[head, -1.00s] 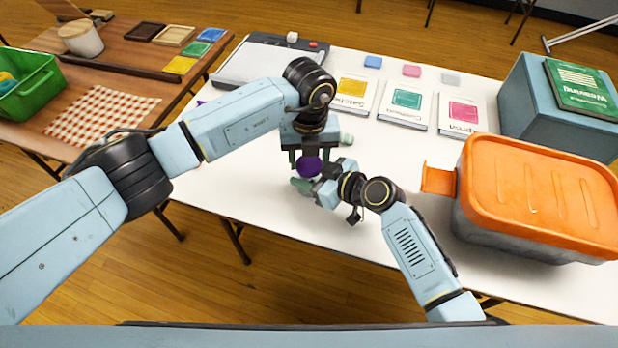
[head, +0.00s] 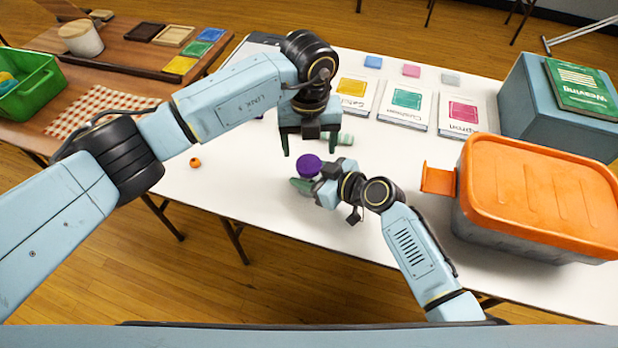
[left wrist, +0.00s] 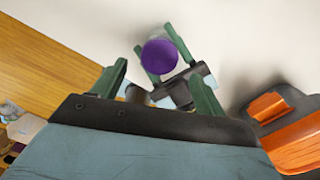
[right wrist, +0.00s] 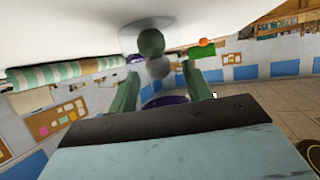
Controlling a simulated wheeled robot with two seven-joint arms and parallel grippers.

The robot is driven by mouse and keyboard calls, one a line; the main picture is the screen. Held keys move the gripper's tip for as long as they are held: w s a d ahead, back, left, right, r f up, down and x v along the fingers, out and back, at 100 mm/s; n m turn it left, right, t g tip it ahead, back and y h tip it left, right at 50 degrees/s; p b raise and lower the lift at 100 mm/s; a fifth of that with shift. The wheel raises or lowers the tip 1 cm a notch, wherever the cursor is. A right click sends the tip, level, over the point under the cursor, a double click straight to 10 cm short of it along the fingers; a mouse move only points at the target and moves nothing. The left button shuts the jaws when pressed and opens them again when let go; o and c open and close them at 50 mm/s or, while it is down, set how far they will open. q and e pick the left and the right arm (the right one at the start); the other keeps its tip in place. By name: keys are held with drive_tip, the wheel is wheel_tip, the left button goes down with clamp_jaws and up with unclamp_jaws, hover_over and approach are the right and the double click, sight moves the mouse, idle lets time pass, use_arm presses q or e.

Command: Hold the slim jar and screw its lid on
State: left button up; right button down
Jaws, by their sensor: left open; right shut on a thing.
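The purple lid (head: 309,166) sits at the top of my right gripper's grasp; it also shows from above in the left wrist view (left wrist: 160,56). My right gripper (head: 304,183) is shut on the slim jar, whose body is mostly hidden by the fingers and lid. In the right wrist view, the lid's purple edge (right wrist: 165,101) shows between the green fingers. I cannot tell how tightly the lid is seated. My left gripper (head: 308,148) is open and empty, fingers down, just beyond and above the lid, apart from it.
A grey bin with an orange lid (head: 540,190) stands right of my right arm. Booklets (head: 407,99) and a blue box (head: 545,110) lie behind. A green-striped roll (head: 345,139) is near my left gripper.

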use_arm(q)
drive_tip(key=o, duration=0.6)
drive_tip(key=shift+c, duration=0.2)
wheel_tip(320, 180, up, 12)
idle(0.3)
use_arm(e)
drive_tip(key=c, duration=0.6)
unclamp_jaws()
drive_tip(key=shift+o, duration=0.2)
drive_tip(key=shift+d, duration=0.1)
